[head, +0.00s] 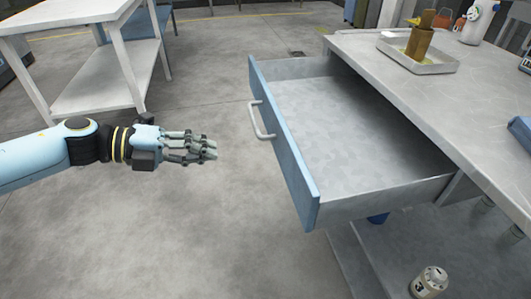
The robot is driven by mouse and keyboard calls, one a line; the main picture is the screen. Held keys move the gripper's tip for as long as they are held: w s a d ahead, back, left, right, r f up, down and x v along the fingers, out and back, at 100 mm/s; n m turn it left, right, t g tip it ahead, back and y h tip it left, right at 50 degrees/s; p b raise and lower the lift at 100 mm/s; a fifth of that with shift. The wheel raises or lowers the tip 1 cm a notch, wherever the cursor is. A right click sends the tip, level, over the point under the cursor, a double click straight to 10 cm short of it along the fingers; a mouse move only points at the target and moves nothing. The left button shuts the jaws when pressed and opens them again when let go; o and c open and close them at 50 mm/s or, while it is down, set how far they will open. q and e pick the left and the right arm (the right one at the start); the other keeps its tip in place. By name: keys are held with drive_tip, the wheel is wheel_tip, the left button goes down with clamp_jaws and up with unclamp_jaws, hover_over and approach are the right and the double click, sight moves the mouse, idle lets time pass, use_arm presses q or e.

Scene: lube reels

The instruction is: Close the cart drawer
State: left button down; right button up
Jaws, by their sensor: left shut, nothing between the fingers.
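The cart drawer (350,135) is pulled far out of the cart (470,125) on the right, and it looks empty. Its blue front panel (284,150) faces left and carries a pale bar handle (259,122). My left gripper (213,149) comes in from the left, with its fingers pointing right toward the drawer front. It is shut and empty, and a gap of floor shows between it and the handle. My right gripper is not in view.
On the cart top stand a tray (440,66) with a brownish block and a white bottle (478,22). A numbered can (429,282) is on the lower shelf. A white table (105,75) stands at the upper left. The floor before the drawer is clear.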

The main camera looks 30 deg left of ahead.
sight(280, 153)
use_arm(q)
drive_tip(key=x, duration=0.4)
drive_tip(key=r+x, duration=0.1)
drive_tip(key=x, duration=0.7)
drive_tip(key=shift+w+d+r, duration=0.15)
drive_tip(key=shift+w+d, duration=0.15)
drive_tip(key=shift+w, duration=0.05)
